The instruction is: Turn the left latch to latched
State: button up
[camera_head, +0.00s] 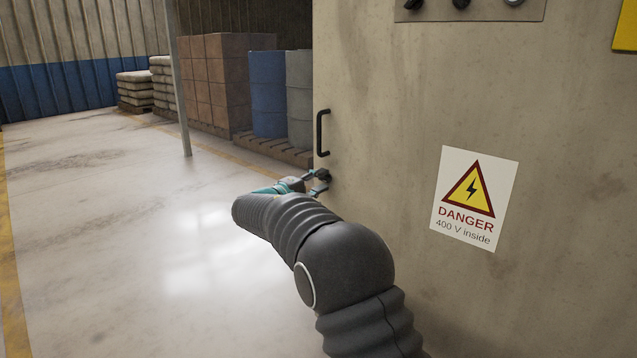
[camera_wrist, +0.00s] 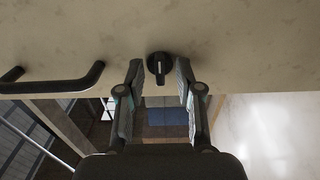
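The latch (camera_wrist: 159,64) is a small black round knob with a light-marked grip on the cabinet face. Its grip points down in the wrist view. In the head view the latch (camera_head: 323,174) shows as a small dark shape below the door handle, partly hidden by my gripper. My gripper (camera_wrist: 159,68) is open, with one finger on each side of the latch and visible gaps between. In the head view my gripper (camera_head: 317,181) is at the cabinet's left edge. Whether the fingertips reach the cabinet surface I cannot tell.
A black bar handle (camera_head: 320,133) stands out just above the latch; it also shows in the wrist view (camera_wrist: 55,86). The cabinet (camera_head: 400,120) bears a danger sign (camera_head: 475,198) and a knob panel (camera_head: 470,10). The floor (camera_head: 130,240) at left is clear.

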grip_shut()
jog(key=shift+n, duration=0.3)
jog(key=n+p, duration=0.4)
jog(key=shift+r, duration=0.2)
jog(key=n+p, duration=0.4)
jog(key=n, duration=0.1)
jog(key=n+p, duration=0.4)
jog(key=shift+f+n+p, duration=0.15)
jog(key=shift+n+p, duration=0.6)
jog(key=shift+n, duration=1.35)
